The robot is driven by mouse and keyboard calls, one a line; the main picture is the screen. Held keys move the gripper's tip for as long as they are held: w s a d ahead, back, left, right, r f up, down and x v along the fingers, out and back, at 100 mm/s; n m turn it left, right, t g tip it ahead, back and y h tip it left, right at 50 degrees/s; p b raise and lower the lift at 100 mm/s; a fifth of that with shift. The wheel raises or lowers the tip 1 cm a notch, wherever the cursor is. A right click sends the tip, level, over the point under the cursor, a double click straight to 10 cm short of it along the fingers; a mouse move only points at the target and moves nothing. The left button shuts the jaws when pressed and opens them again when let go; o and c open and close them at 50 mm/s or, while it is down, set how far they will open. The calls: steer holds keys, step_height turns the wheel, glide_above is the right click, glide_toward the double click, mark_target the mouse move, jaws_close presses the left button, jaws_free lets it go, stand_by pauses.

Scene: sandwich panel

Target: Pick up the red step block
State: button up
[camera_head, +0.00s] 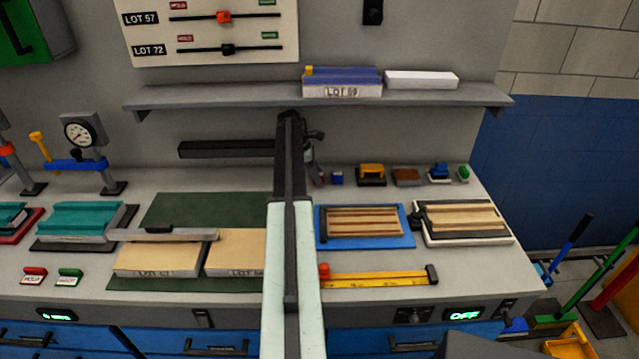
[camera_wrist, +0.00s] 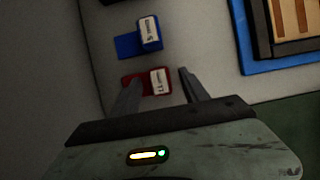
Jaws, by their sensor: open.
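The red step block (camera_wrist: 161,84), with a white numbered label on its top, lies on the grey worktop in the wrist view. My gripper (camera_wrist: 158,76) is open, and its two fingers point at the block from either side of it in the picture. The left finger overlaps the block's left part. The right finger is clear of its right side. I cannot tell how far above the block the fingertips are. In the head view my arm hides most of this spot, and only a small red patch (camera_head: 322,178) shows beside the gripper.
A blue step block (camera_wrist: 150,34) sits just beyond the red one; it also shows in the head view (camera_head: 337,178). A blue tray (camera_head: 409,241) with a slatted panel stands close by at the right. Several small coloured blocks line the back. A shelf (camera_head: 200,97) hangs above.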

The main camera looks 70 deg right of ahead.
steer(key=shift+r, duration=0.1)
jaws_close()
steer(key=shift+r+p, duration=0.6)
steer(key=shift+p, duration=0.05)
steer(key=shift+s+a+r, duration=0.15)
steer(key=shift+a, duration=0.2)
steer(key=s+a, duration=0.1)
steer(key=a, duration=0.2)
steer(key=s+a, duration=0.2)
steer(key=a, duration=0.2)
steer(key=s+a, duration=0.1)
steer(key=a, duration=0.3)
steer(key=shift+s+a, duration=0.15)
steer(key=shift+s, duration=0.1)
step_height(320, 180, up, 14)
steer(key=p, duration=1.4)
steer(key=shift+f, duration=0.2)
